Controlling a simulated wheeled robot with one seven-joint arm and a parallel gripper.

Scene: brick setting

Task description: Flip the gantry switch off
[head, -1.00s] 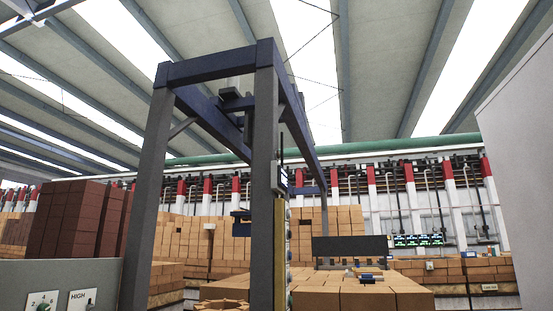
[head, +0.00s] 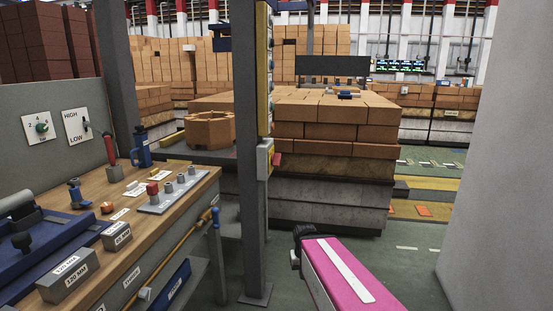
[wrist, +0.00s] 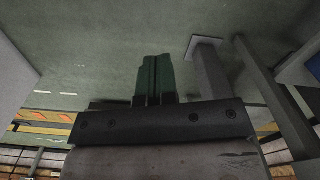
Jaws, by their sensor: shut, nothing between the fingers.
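The gantry's grey post (head: 251,210) stands in the middle of the head view. A long yellow control panel (head: 264,75) is fixed to its right side. Below the panel is a small pale grey switch box (head: 264,160) with a red lever (head: 276,159) on its right; the lever's exact position is too small to tell. My gripper (wrist: 153,78) shows in the wrist view, its dark fingers shut together and empty, over green floor. It is apart from the post (wrist: 214,78), which shows to its right. The switch does not show clearly in the wrist view.
A wooden workbench (head: 126,245) with labelled blocks and tools fills the left. A grey panel (head: 57,125) with a dial and a HIGH/LOW switch stands behind it. A brick stack (head: 330,150) is behind the post. A plain grey wall (head: 500,170) bounds the right, with green floor between.

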